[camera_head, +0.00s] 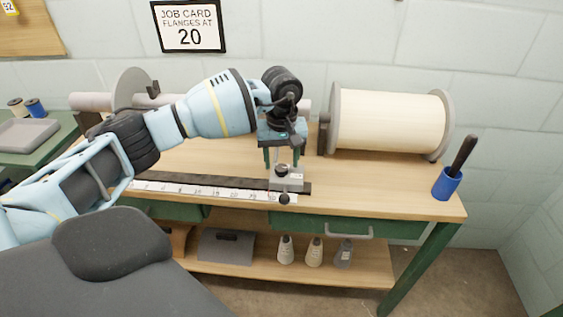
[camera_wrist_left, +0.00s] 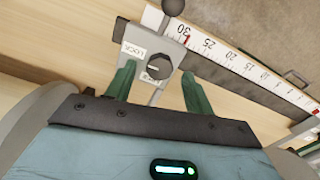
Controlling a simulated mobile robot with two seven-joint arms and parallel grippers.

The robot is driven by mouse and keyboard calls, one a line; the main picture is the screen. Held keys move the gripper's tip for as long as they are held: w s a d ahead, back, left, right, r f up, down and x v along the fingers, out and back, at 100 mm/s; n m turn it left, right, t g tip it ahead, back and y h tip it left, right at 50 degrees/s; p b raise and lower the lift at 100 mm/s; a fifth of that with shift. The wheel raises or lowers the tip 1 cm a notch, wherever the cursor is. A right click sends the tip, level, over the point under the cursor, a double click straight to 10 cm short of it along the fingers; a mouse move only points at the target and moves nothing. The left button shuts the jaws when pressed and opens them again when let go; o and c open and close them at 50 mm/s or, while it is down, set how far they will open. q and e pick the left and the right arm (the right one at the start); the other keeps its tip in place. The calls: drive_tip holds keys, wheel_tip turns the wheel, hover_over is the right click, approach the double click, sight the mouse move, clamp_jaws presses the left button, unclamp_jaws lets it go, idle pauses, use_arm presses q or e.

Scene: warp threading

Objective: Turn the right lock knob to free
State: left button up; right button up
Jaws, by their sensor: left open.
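A grey lock block (camera_head: 286,184) sits at the right end of the ruled rail, with a dark round knob (camera_head: 282,170) on top. In the left wrist view, the knob (camera_wrist_left: 157,66) has a light bar across it. A LOCK label (camera_wrist_left: 133,50) is beside it; a second label (camera_wrist_left: 150,78) is partly hidden and hard to read. My left gripper (camera_head: 283,157) points down over the block. In the left wrist view, its two green fingers (camera_wrist_left: 157,86) are apart on either side of the knob, with no clear contact. My right gripper is not in view.
A black ball handle (camera_head: 284,199) sticks out from the block's front. The white scale (camera_head: 210,190) runs left along the bench. A wide cream roller (camera_head: 390,122) stands behind right, and a blue cup (camera_head: 446,185) stands at the bench's right end.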

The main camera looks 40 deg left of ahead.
use_arm(q)
drive_tip(key=shift+f, duration=0.75)
drive_tip(key=c, duration=1)
